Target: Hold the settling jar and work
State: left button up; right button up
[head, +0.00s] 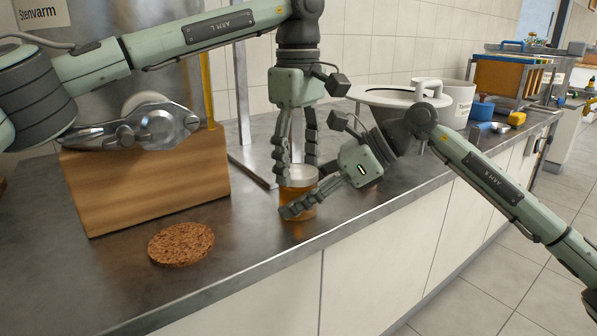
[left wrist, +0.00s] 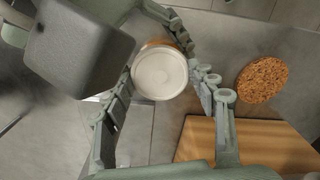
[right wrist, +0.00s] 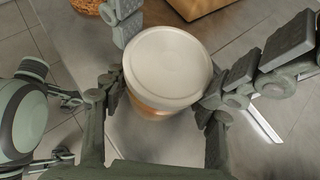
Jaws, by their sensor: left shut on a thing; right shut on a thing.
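The settling jar (head: 299,203) is a small amber jar with a pale lid, upright near the front edge of the steel counter. Its lid also shows in the left wrist view (left wrist: 160,73) and the right wrist view (right wrist: 168,65). My left gripper (head: 298,173) comes down from above, its fingers closed on either side of the jar near the lid. My right gripper (head: 305,200) reaches in from the right and is closed around the jar's side. Fingers hide parts of the jar; whether its base touches the counter is unclear.
A round cork mat (head: 181,243) lies on the counter. White tubs (head: 455,100) and a frame rack (head: 510,78) stand behind right.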

aim_at(298, 170)
pick_arm(q)
jog(key=o, duration=1.4)
jog(key=shift+c, duration=0.2)
jog(key=shift+o, duration=0.6)
jog(key=o, duration=0.3)
jog(key=shift+r, duration=0.1)
jog(key=shift+r, duration=3.4)
